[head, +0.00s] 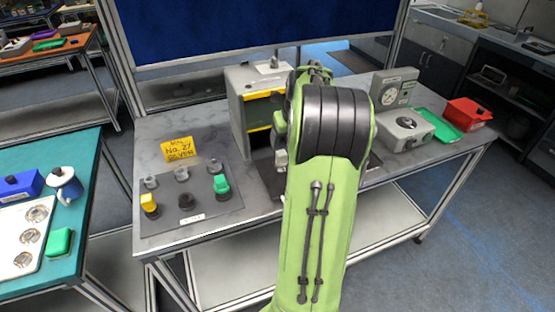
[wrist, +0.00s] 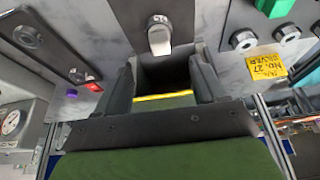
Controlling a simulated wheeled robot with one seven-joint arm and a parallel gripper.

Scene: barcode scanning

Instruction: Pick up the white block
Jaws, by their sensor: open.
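A pale, silvery-white block with a rounded top (wrist: 159,38) shows at the top centre of the wrist view, against a dark plate (wrist: 125,12). I take it for the white block, but its lower part is hard to make out. My gripper (wrist: 166,70) shows as two dark grey fingers, open and apart, with the pale block just beyond their tips and not held. In the head view my green arm hides most of the gripper and the area around it. A small pale shape (head: 281,158) shows beside the arm, and I cannot tell whether it is the block.
A grey cabinet with yellow edges (head: 241,110) stands close behind my arm. A grey board with several knobs (head: 166,208) and a yellow note (head: 178,149) lie to the left. A grey dial box (head: 405,130), green tray (head: 440,125) and red box (head: 468,113) are right.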

